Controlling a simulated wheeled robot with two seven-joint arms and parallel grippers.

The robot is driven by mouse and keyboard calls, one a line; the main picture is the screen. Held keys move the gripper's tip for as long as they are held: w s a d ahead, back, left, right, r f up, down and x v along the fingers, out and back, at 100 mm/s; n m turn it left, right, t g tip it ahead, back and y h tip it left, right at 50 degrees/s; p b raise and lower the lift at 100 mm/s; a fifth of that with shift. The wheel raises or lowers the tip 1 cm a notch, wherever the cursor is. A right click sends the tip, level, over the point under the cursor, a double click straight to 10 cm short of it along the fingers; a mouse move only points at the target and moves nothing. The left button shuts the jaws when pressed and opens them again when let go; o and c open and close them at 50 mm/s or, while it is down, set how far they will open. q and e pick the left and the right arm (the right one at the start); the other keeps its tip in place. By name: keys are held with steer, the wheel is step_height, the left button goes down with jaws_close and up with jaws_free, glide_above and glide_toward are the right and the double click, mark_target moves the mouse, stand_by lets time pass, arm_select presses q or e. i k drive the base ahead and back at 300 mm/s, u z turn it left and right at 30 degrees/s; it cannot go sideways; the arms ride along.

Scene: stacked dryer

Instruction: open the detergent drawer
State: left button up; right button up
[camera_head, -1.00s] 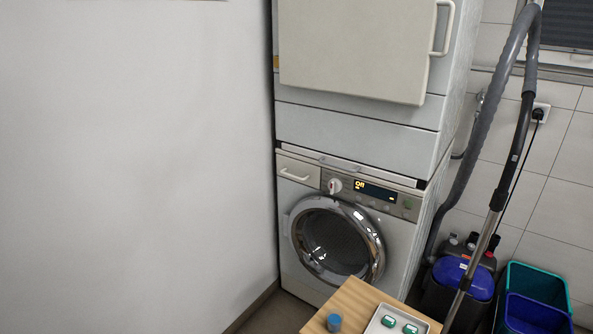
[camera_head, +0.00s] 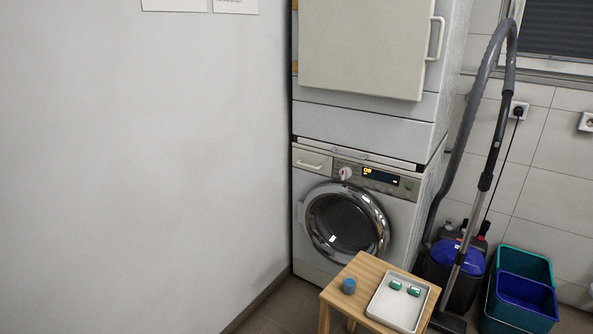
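The detergent drawer (camera_head: 312,161) is at the top left of the front-loading washer (camera_head: 318,181), left of the dial and display. Its pale front has a light bar handle (camera_head: 311,166). The drawer looks shut, flush with the panel. The washer's round chrome-rimmed door (camera_head: 346,224) below it is closed. Neither of my grippers is in the head view, so I cannot see whether they are open or shut.
A wooden stool (camera_head: 346,271) stands in front of the washer with a blue cup (camera_head: 349,286) and a white tray (camera_head: 399,325) holding green items. The dryer (camera_head: 366,127) is stacked above. A vacuum cleaner (camera_head: 458,258) and bins (camera_head: 524,262) are right. A white wall (camera_head: 140,170) bounds the left.

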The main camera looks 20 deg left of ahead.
mark_target(321, 164)
steer(key=u, duration=0.7)
steer(key=i, duration=0.85)
steer(key=u, duration=0.75)
steer(key=i, duration=1.1)
steer(key=z, duration=0.3)
